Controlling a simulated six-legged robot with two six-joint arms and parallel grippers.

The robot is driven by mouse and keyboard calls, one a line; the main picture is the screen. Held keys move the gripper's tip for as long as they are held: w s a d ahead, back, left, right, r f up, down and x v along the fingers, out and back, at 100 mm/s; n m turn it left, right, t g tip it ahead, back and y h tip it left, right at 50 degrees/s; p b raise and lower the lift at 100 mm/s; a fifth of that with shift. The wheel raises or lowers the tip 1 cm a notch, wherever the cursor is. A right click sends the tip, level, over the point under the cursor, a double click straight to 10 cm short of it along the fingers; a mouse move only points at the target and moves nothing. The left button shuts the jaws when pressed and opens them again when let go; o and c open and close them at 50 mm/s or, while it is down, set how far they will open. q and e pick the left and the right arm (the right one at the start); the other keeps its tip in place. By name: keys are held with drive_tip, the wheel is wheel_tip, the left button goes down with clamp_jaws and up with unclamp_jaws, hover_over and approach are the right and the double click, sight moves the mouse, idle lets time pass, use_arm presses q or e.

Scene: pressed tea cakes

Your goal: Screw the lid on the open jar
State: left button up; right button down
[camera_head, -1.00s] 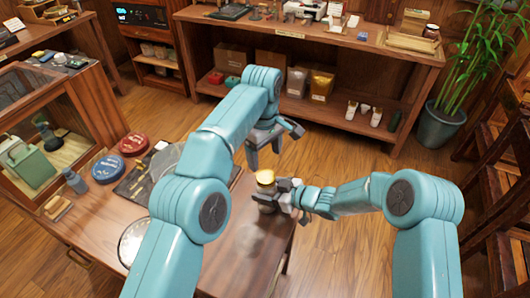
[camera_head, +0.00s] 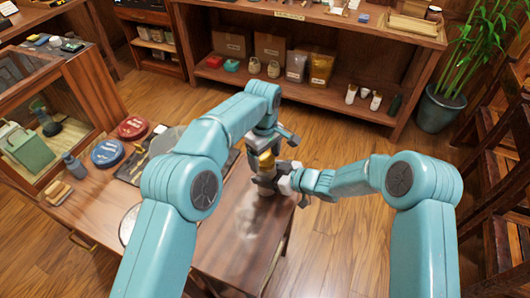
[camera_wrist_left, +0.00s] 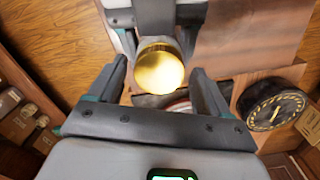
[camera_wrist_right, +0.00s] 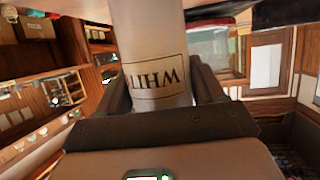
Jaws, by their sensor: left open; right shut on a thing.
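A pale jar (camera_head: 266,184) with a gold lid (camera_head: 266,161) on top stands upright above the table's right end. My right gripper (camera_head: 277,178) is shut around its side. In the right wrist view the jar (camera_wrist_right: 160,88) shows a printed label between the fingers. My left gripper (camera_head: 264,142) is right at the lid, coming from above. In the left wrist view its open fingers stand on either side of the gold lid (camera_wrist_left: 159,71), with gaps visible. How tightly the lid sits on the jar cannot be told.
The wooden table (camera_head: 235,235) is bare around the jar. A blue tin (camera_head: 107,153), a red tin (camera_head: 132,128) and a dark tray (camera_head: 131,175) lie on its left part. A round dial (camera_wrist_left: 272,104) shows in the left wrist view. A shelf (camera_head: 330,110) stands behind.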

use_arm(q)
drive_tip(key=c, duration=1.1)
